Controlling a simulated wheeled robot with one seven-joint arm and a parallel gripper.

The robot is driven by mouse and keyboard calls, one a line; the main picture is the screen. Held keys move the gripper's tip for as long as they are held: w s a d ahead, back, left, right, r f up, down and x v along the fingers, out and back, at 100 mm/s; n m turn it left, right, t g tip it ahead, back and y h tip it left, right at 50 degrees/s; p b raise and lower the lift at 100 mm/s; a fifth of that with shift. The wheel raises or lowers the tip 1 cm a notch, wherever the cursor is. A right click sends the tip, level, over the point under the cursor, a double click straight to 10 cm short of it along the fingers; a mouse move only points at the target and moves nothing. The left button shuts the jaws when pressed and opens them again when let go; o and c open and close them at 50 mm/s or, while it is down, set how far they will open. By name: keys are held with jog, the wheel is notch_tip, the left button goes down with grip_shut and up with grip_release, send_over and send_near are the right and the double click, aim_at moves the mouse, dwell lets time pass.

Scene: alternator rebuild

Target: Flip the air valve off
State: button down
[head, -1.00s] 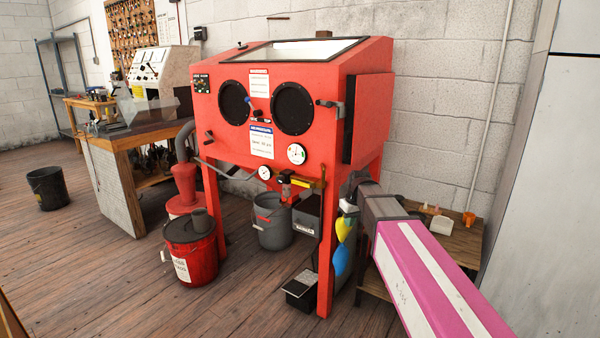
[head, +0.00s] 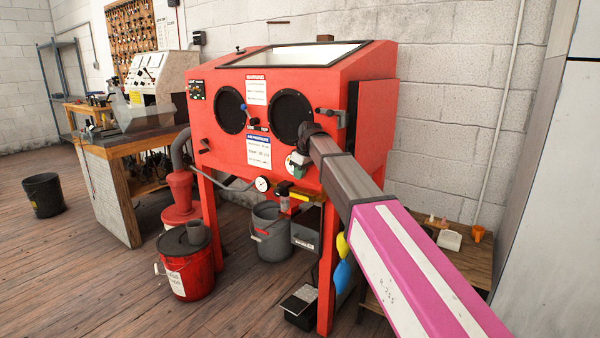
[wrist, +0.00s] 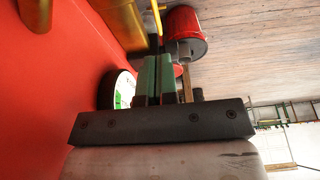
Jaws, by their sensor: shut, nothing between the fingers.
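The air valve's yellow lever (head: 300,194) shows low on the front of the red blast cabinet (head: 265,140), just below my gripper in the head view. In the wrist view, a thin yellow piece (wrist: 157,16) and brass-coloured fittings (wrist: 122,22) show at the top, beyond the fingertips. My gripper (head: 299,171) has green fingers, pressed together and empty. They also show in the wrist view (wrist: 155,72), beside the round gauge (wrist: 122,88) on the cabinet face. The fingers look apart from the lever.
A small dial gauge (head: 262,184) and hose sit left of the valve. A grey bucket (head: 270,232) stands beneath, and a red bucket (head: 190,265) to its left. Yellow and blue items (head: 342,270) hang by the right leg. A small wooden table (head: 465,245) is at right.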

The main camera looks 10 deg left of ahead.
aim_at(293, 195)
jog(key=x, duration=0.6)
jog(key=shift+f, duration=0.3)
jog(key=shift+w+a+f+h, duration=0.25)
jog(key=shift+f+h, duration=0.2)
jog(key=shift+h, duration=0.35)
dwell(0.3)
jog(key=shift+a+f+g, duration=0.2)
jog(key=shift+f+g, duration=0.1)
jog(key=shift+f, duration=0.3)
jog(key=shift+a+f, duration=0.15)
jog(key=shift+f, duration=1.8)
